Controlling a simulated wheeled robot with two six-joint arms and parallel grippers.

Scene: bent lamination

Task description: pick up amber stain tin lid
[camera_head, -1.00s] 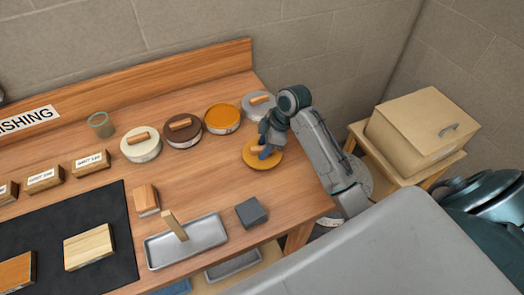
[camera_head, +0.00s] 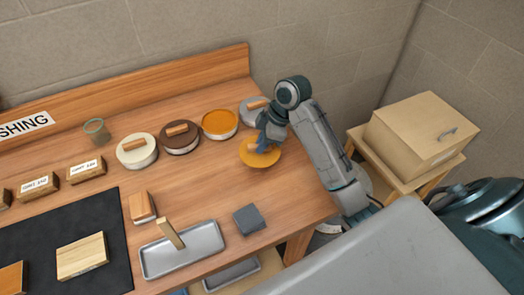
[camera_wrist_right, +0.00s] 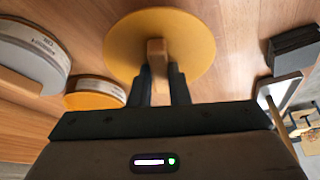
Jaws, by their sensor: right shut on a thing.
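The amber stain tin lid (camera_head: 258,158) is a flat amber disc with a wooden handle, near the table's right end. In the right wrist view the lid (camera_wrist_right: 185,35) is in front of the fingers. My right gripper (camera_head: 262,147) is shut on the lid's wooden handle; its two fingers (camera_wrist_right: 162,75) are on either side of the handle in the wrist view. I cannot tell clearly whether the lid is off the table. The open amber tin (camera_head: 220,123) stands behind it, its amber contents showing. My left gripper is not in view.
A grey-lidded tin (camera_head: 252,108) stands close behind my gripper. Brown-lidded (camera_head: 182,140) and cream-lidded (camera_head: 136,153) tins stand to the left. A metal tray (camera_head: 205,243) and a dark grey block (camera_head: 249,218) lie in front.

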